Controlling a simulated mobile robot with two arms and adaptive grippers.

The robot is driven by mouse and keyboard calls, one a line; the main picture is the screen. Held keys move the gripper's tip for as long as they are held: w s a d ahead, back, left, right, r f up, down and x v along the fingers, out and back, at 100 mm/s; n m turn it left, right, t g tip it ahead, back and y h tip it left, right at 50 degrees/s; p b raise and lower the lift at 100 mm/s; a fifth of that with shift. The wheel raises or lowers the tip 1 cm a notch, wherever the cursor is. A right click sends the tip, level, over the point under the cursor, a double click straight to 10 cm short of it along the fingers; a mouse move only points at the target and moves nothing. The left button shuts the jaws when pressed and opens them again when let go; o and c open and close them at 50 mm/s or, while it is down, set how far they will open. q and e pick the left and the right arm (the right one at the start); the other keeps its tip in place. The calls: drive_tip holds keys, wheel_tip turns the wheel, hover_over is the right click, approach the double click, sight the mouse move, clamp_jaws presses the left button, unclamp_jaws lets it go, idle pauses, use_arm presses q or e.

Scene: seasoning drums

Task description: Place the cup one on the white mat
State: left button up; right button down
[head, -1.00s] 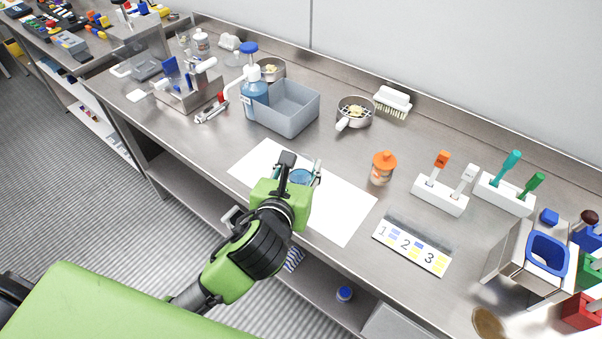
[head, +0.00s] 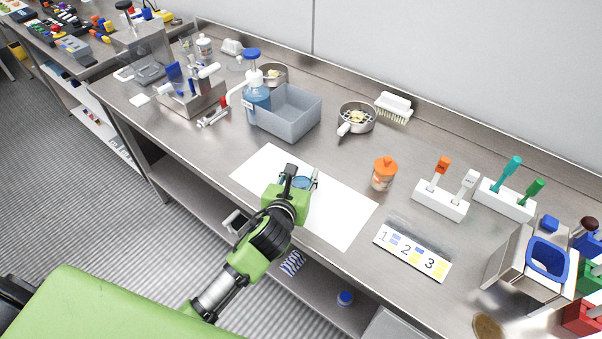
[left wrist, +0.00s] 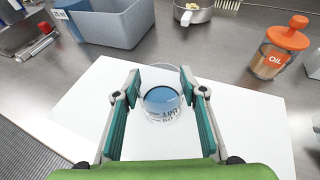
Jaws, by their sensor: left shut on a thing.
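The cup is a clear glass with blue in it and dark print on its side (left wrist: 162,103). In the head view it shows only partly behind my left gripper (head: 300,177). My left gripper (left wrist: 160,90) is shut on the cup, one finger on each side. The white mat (head: 340,218) is a plain sheet on the steel bench, also in the left wrist view (left wrist: 75,118). The cup is over the mat, upright or nearly so; I cannot tell whether its base touches it. My right gripper is not in view.
An orange-lidded oil jar (head: 384,173) stands right of the mat. A grey bin (head: 290,112) and a small pan (head: 356,118) are behind it. A numbered card (head: 412,249) lies at the front right. The mat's right part is bare.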

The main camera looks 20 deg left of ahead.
use_arm(q)
drive_tip(key=o, duration=1.1)
drive_tip(key=shift+f, duration=0.1)
drive_tip(key=shift+c, duration=0.2)
drive_tip(key=v, duration=1.2)
drive_tip(key=shift+b, duration=0.4)
drive_tip(key=shift+a, duration=0.1)
